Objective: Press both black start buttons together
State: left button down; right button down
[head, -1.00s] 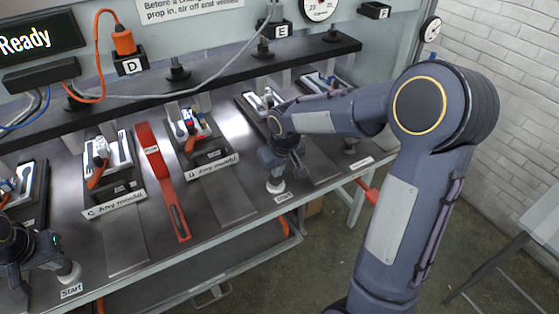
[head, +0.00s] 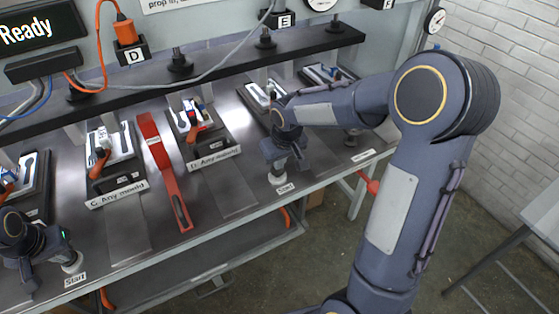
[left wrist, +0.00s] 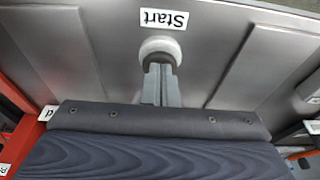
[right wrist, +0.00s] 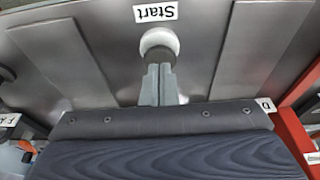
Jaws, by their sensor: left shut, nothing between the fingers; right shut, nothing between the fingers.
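The left start button shows as a pale round collar (head: 73,263) near the table's front edge, by a "Start" label. The right start button shows as a similar collar (head: 278,178) by its own label. Both black tops are hidden under my fingertips. My left gripper (left wrist: 160,74) is shut and empty, its tips over the left collar (left wrist: 161,46) in the left wrist view. My right gripper (right wrist: 158,72) is shut and empty, its tips over the right collar (right wrist: 158,40) in the right wrist view. I cannot tell whether the tips touch or press the buttons.
A red bar tool (head: 165,172) lies between the mould stations marked C (head: 113,165) and D (head: 200,130). A dark rail (head: 190,72) runs along the back. A display (head: 38,32) reads "Ready". The steel front strip between the buttons is mostly clear.

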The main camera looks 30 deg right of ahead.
pick_arm(q)
jog(key=shift+f, duration=0.1)
pick_arm(e)
jog(key=shift+s+x, duration=0.25)
jog(key=shift+x, duration=0.75)
pick_arm(q)
jog(key=shift+s, duration=0.1)
pick_arm(e)
jog(key=shift+s+f, duration=0.1)
jog(key=shift+f, duration=0.05)
dwell(0.6)
pick_arm(q)
jog(key=shift+r, duration=2.6)
pick_arm(e)
jog(key=shift+w+v, duration=0.2)
jog(key=shift+v, duration=0.65)
jog(key=shift+w+v, duration=0.2)
jog(key=shift+v, duration=0.65)
jog(key=shift+w+v, duration=0.2)
jog(key=shift+v, duration=0.65)
jog(key=shift+w, duration=0.1)
